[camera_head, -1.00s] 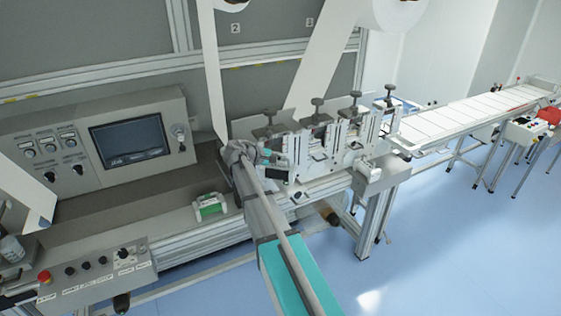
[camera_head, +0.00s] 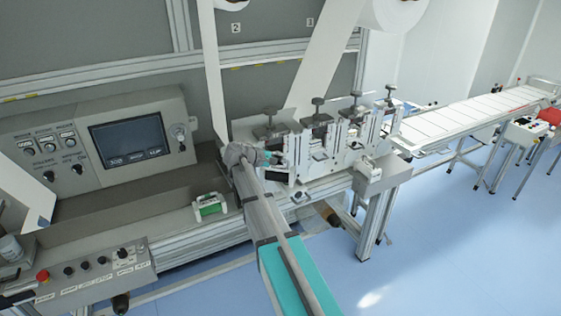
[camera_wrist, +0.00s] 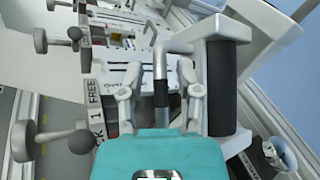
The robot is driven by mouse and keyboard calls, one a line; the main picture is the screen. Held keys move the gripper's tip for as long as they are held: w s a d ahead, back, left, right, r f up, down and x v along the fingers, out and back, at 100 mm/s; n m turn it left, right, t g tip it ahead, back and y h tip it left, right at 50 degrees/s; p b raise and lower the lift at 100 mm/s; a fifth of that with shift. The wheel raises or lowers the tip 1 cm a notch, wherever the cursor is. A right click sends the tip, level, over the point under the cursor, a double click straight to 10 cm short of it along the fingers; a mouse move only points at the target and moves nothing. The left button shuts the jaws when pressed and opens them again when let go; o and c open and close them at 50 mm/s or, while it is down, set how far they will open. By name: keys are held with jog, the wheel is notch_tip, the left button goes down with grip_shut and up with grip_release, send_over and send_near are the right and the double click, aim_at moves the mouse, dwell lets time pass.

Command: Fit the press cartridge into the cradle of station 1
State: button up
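My gripper (camera_wrist: 160,82) is open in the wrist view, with its two light grey fingers apart. A dark, part-metallic bar shows between them, with gaps on both sides; I cannot tell whether it touches a finger. In the head view my gripper (camera_head: 274,157) is at the left end of the row of stations, partly hidden by my arm. Station 1 (camera_wrist: 97,108) shows at left in the wrist view by a label reading "1 FREE". Its cradle cannot be clearly made out. A green and white block (camera_head: 210,205), possibly a cartridge, lies on the bench left of my arm.
A dark roller in a pale frame (camera_wrist: 222,85) stands close right of my fingers. Clamp knobs (camera_wrist: 82,141) stick out on the left. A white web (camera_head: 212,80) hangs just behind my wrist. The control panel (camera_head: 110,145) and button box (camera_head: 100,272) are at left.

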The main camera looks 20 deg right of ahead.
jog(key=shift+r, duration=0.2)
dwell(0.3)
jog(key=shift+r+p, duration=0.4)
jog(key=shift+p, duration=0.2)
jog(key=p+v, duration=0.4)
jog(key=v, duration=0.8)
jog(key=shift+p, duration=0.35)
jog(key=shift+s, duration=0.1)
jog(key=s+a+f+m+y, duration=0.1)
jog(key=s+a+f+y, duration=0.2)
jog(key=s, duration=0.5)
jog(key=s+a+f+m+y, duration=0.2)
jog(key=s+a+f+y, duration=0.2)
jog(key=s, duration=0.5)
jog(key=s+a+f+m+y, duration=0.2)
jog(key=s+a+f+y, duration=0.2)
jog(key=s+y, duration=0.2)
jog(key=shift+s+a, duration=0.4)
jog(key=shift+s, duration=0.85)
